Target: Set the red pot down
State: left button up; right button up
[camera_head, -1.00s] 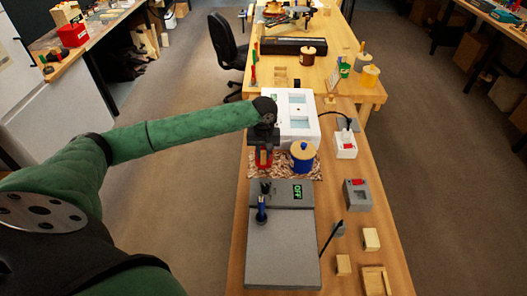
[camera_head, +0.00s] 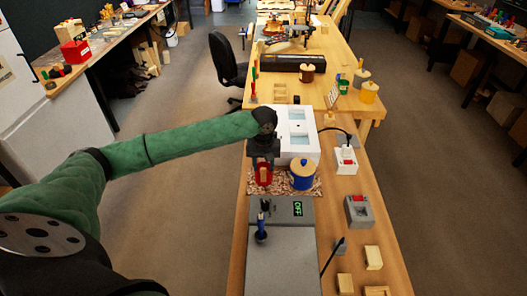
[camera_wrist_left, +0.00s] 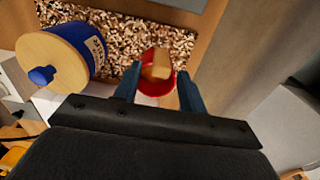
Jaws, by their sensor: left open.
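The red pot (camera_head: 268,178) stands on a brown speckled mat (camera_head: 312,190), in front of the white box. My left gripper (camera_head: 263,172) is right over it, with its fingers pointing down. In the left wrist view the red pot (camera_wrist_left: 149,88), with a tan piece on it, shows between the two spread fingertips (camera_wrist_left: 160,88). The left jaws are open; whether a finger touches the pot I cannot tell. A blue pot with a tan lid (camera_head: 303,175) stands to the right on the same mat, and also shows in the left wrist view (camera_wrist_left: 84,45). My right gripper is not in view.
The white box (camera_head: 299,130) stands right behind the mat. A grey device with a green display (camera_head: 298,209) stands in front. A white switch box (camera_head: 345,160) and a grey box with a red part (camera_head: 358,211) stand along the right side of the bench.

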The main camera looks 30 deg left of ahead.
pick_arm(q)
notch_tip(320, 180, up, 10)
jog(key=b, duration=0.2)
jog(key=shift+f+b, duration=0.15)
jog(key=shift+b, duration=0.2)
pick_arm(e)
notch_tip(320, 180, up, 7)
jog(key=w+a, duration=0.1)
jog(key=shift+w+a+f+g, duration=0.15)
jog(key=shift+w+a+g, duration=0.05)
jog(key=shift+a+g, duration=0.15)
